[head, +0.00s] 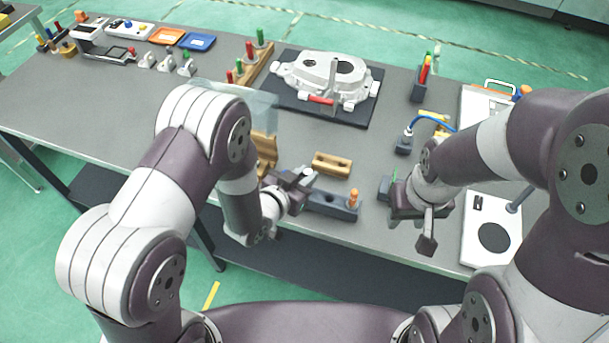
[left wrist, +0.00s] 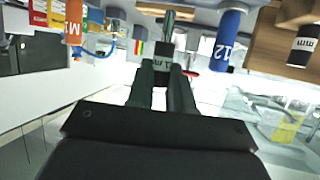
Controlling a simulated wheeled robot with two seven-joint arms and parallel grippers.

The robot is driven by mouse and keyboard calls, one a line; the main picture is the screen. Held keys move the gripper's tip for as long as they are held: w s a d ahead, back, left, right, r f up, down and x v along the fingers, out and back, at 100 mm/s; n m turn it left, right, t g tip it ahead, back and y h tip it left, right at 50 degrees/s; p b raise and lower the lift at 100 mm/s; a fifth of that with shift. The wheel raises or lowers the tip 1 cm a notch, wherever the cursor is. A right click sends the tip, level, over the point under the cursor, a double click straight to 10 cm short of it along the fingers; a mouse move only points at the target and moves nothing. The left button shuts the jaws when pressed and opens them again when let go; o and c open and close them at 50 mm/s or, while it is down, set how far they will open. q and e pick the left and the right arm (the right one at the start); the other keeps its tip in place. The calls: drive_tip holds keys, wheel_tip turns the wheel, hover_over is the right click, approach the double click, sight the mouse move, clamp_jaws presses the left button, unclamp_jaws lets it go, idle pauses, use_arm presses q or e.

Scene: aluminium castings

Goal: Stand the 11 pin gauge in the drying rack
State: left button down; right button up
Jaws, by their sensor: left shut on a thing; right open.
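My left gripper (head: 303,180) is shut on a small dark piece with a white marking that looks like 11, the 11 pin gauge (left wrist: 163,64). In the left wrist view the piece sits between the two fingertips; in the head view the gripper mostly hides it. The gripper is close to the left end of a dark grey block (head: 335,206) with an orange peg (head: 353,198). I cannot tell whether the gauge touches the block. My right gripper (head: 412,222) is open and empty to the right. I cannot tell for sure which object is the drying rack.
A small wooden block (head: 332,163) lies behind the grey block. A wooden stand with red and green handles (head: 250,68) is further back, beside a casting (head: 325,78) on a dark mat. The left wrist view shows a blue handle marked 12 (left wrist: 228,42).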

use_arm(q)
drive_tip(key=shift+f+b, duration=2.4)
drive_tip(key=shift+f, duration=0.25)
drive_tip(key=c, duration=0.9)
unclamp_jaws()
drive_tip(key=shift+r, duration=0.1)
drive_tip(key=shift+c, duration=0.2)
drive_tip(key=shift+s, duration=0.1)
drive_tip(key=v, duration=1.2)
drive_tip(key=shift+s+a+r, duration=0.15)
drive_tip(key=shift+s+r, duration=0.05)
